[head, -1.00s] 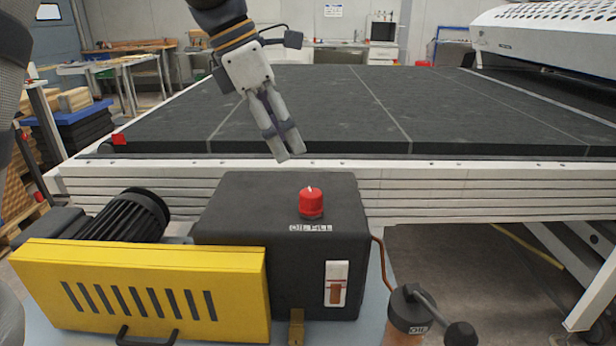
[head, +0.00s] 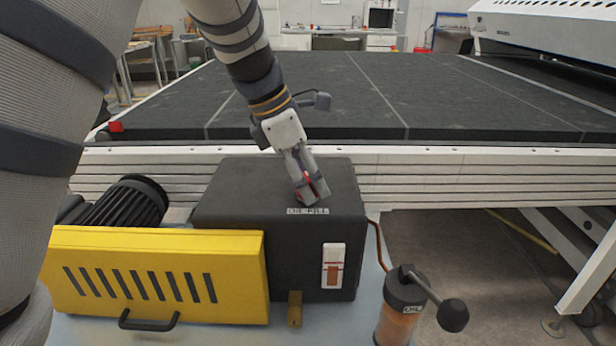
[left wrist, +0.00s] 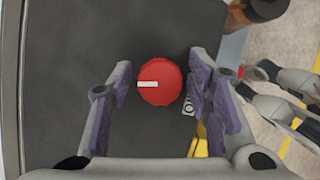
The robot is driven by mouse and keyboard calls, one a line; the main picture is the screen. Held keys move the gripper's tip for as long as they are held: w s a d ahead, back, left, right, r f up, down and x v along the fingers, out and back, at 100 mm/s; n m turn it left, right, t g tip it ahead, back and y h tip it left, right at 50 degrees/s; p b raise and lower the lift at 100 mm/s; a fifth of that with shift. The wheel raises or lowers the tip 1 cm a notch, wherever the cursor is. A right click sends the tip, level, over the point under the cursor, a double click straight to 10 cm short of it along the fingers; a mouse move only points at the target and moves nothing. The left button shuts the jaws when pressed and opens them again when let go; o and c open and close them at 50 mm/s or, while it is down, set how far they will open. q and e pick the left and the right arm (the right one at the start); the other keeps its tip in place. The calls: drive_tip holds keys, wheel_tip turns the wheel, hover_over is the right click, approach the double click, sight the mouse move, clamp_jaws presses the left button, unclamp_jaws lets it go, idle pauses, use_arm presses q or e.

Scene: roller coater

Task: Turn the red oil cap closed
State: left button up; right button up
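The red oil cap (left wrist: 160,83) sits on top of the dark box (head: 212,205) above the "OIL FILL" label (head: 307,211). A white mark on the cap points left in the left wrist view. My left gripper (head: 313,198) has come down over the cap and hides most of it in the head view. In the left wrist view its two fingers (left wrist: 158,84) are open on either side of the cap, with a narrow gap visible at each side. My right gripper is not in the head view; grey parts at the right of the left wrist view look like it.
A yellow slotted cover (head: 155,245) and a black motor (head: 128,203) stand left of the box. An oil pump (head: 402,300) with a black lever stands front right. The white machine frame (head: 480,175) and dark conveyor bed (head: 450,90) lie behind.

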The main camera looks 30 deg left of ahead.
use_arm(q)
drive_tip(key=c, duration=0.7)
